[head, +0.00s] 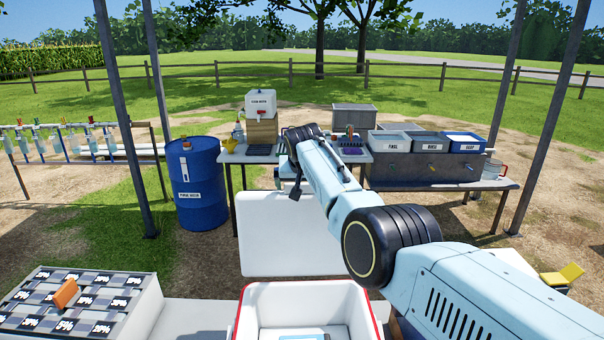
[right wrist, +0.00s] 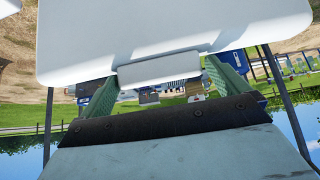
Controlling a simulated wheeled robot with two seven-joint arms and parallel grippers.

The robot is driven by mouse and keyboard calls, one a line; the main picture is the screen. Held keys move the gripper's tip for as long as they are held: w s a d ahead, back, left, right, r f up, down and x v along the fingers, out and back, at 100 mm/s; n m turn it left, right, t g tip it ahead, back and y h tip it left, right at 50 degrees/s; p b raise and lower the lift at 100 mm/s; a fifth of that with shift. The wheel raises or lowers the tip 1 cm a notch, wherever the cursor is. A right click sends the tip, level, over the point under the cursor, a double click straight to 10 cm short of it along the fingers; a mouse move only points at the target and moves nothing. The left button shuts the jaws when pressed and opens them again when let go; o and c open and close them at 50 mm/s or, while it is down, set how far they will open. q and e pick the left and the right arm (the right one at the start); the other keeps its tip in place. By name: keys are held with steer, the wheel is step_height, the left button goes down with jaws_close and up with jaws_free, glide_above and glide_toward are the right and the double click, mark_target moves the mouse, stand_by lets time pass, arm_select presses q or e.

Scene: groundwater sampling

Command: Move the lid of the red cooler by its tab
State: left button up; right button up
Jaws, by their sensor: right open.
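The red cooler (head: 305,302) is at the bottom centre of the head view, a white-lined box with a red rim. Its white lid (head: 290,240) stands raised behind the opening. In the right wrist view the lid (right wrist: 190,28) fills the top, with its tab (right wrist: 158,69) sticking out from the edge. My right gripper (head: 295,185) is at the lid's top edge. In the wrist view its green fingers (right wrist: 163,80) are open, one on each side of the tab; I cannot tell whether they touch it. My left gripper is not in view.
Inside the cooler lies something pale blue, partly cut off. A case of labelled compartments (head: 80,300) with an orange item is at left. A blue barrel (head: 200,190), a table and a sink bench (head: 440,172) with bins stand behind. A yellow object (head: 563,275) is at right.

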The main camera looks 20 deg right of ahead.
steer(key=shift+b+v, duration=0.3)
steer(key=shift+v, duration=0.65)
steer(key=b+v, duration=0.2)
steer(key=v, duration=0.9)
steer(key=shift+a+b, duration=0.25)
steer(key=shift+b, duration=0.15)
steer(key=shift+s+r, duration=0.1)
